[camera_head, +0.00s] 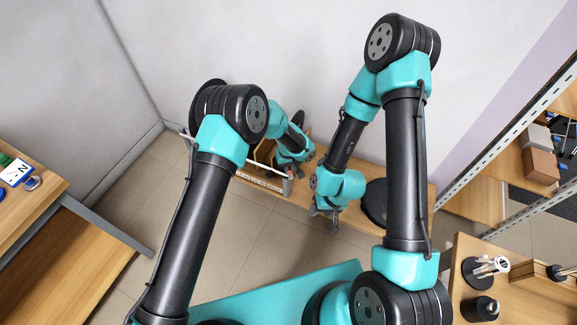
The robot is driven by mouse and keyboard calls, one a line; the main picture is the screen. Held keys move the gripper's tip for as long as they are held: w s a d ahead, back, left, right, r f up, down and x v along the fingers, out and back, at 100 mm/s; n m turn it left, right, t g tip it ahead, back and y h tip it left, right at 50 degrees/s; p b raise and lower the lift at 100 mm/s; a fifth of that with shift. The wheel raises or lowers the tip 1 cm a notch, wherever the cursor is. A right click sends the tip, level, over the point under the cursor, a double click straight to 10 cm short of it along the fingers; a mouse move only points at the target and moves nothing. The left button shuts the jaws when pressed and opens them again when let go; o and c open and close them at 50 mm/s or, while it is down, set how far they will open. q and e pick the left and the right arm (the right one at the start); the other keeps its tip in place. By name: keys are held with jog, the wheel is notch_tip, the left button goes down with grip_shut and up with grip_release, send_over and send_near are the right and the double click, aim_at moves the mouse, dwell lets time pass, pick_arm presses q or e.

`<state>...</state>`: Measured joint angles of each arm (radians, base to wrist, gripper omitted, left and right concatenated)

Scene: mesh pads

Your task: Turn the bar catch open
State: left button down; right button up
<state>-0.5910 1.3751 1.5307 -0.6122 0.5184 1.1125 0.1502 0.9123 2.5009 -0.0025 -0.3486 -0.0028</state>
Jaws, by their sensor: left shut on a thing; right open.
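My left gripper (290,159) is at the wooden bench, beside a small wooden case with a pale rail (262,182) along its front. It is shut on a small part there, most likely the bar catch; the arm and the small scale hide its shape and how far it is turned. My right gripper (328,220) is open and empty. It hangs lower and to the right, in front of the bench edge and apart from the case.
The wooden bench (408,192) runs along the back wall. A dark round object (375,203) stands on it, right of my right gripper. A wooden table (30,235) is at left, metal shelving at right, and a table with dark stands (483,308) at lower right.

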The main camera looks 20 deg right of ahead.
pick_arm(q)
jog(key=n, duration=0.4)
jog(key=shift+d+n, duration=0.1)
jog(key=shift+n, duration=0.2)
jog(key=n, duration=0.4)
jog(key=shift+w+n, duration=0.1)
jog(key=shift+n, duration=0.3)
jog(key=c, duration=1.2)
grip_release()
jog(key=shift+o, duration=0.2)
notch_tip(320, 180, up, 18)
jog(key=shift+f, duration=0.25)
